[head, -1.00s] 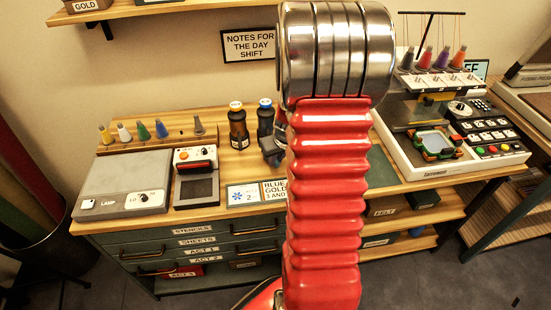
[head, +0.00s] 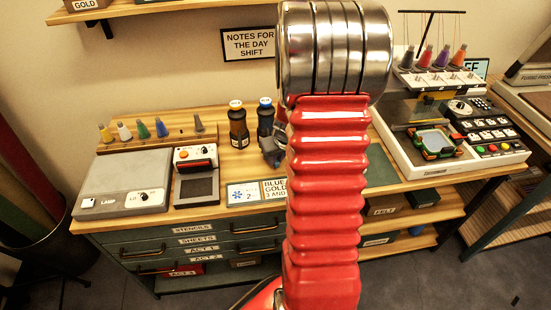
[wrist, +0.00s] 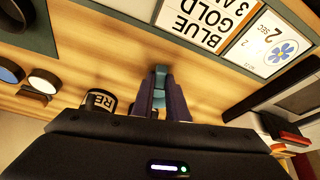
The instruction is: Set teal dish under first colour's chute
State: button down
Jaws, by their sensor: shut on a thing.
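My gripper (wrist: 160,98) is closed around a small teal piece (wrist: 160,76) in the wrist view. It looks like part of the teal dish, but most of it is hidden between the dark fingers. In the head view my gripper (head: 272,150) is mostly behind my red arm, above the wooden table by the bottles, and its load cannot be made out. A machine with several coloured cones (head: 442,57) over labelled fronts stands at the right.
A gold-capped bottle (head: 238,125) and a blue-capped bottle (head: 265,117) stand close to my gripper. Picture-and-word cards (head: 258,191) lie at the table's front. A lamp box (head: 125,182) and a small device (head: 195,175) are left. A green-and-orange frame (head: 435,141) sits in the right machine.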

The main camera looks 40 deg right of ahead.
jog(key=shift+f, duration=0.3)
dwell(0.4)
jog(key=c, duration=1.7)
grip_release()
jog(key=shift+o, duration=0.2)
jog(key=shift+r, duration=2.25)
jog(key=s+a+r, duration=0.3)
jog(key=s, duration=0.2)
jog(key=shift+a, duration=0.2)
